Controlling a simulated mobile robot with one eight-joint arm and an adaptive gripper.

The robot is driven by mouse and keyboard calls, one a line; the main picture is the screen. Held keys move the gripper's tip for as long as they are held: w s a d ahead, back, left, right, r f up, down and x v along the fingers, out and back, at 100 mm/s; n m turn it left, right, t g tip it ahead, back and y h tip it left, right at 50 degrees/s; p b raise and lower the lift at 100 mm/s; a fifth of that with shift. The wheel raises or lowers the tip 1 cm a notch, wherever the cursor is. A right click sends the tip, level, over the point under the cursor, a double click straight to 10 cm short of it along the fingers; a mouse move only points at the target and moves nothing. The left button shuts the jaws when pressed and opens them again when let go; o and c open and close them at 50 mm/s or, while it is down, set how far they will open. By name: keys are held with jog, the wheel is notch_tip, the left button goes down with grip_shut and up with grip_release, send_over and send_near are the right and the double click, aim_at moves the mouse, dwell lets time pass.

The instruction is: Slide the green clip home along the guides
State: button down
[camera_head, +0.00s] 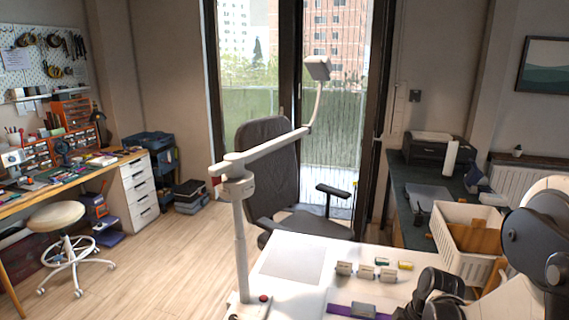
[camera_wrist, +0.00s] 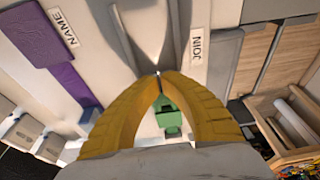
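A small green clip (camera_head: 382,262) sits at the back of the white worktop in the head view, beside a yellow piece (camera_head: 405,265). In the wrist view, a green clip-like piece (camera_wrist: 170,118) shows through the gap between my fingers. My gripper (camera_wrist: 158,74) has two yellow ribbed fingers whose tips meet. The green piece appears behind the tips, and I cannot tell whether the fingers touch it. I cannot make out the guides clearly.
Several grey-beige blocks (camera_head: 365,271) stand on the worktop (camera_head: 290,262), with a purple strip (camera_head: 350,310) near the front. A white crate (camera_head: 470,222) is at the right. A lamp post (camera_head: 240,250) rises at the left edge. A "NAME" label (camera_wrist: 61,27) lies by the purple strip.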

jog(key=shift+a, duration=0.15)
jog(key=shift+w+a, duration=0.1)
jog(key=shift+a, duration=0.2)
jog(key=shift+w+a, duration=0.15)
jog(key=shift+a, duration=0.25)
jog(key=shift+d+r, duration=0.1)
jog(key=shift+s+d+r+p, duration=0.15)
jog(key=shift+d+r+p, duration=0.35)
jog(key=shift+r, duration=0.3)
jog(key=shift+s+d+r+p, duration=0.15)
jog(key=shift+d+r+p, duration=0.3)
jog(key=shift+r+p, duration=0.3)
jog(key=shift+s+d+r+p, duration=0.15)
jog(key=shift+d+r+p, duration=0.3)
jog(key=shift+r, duration=0.45)
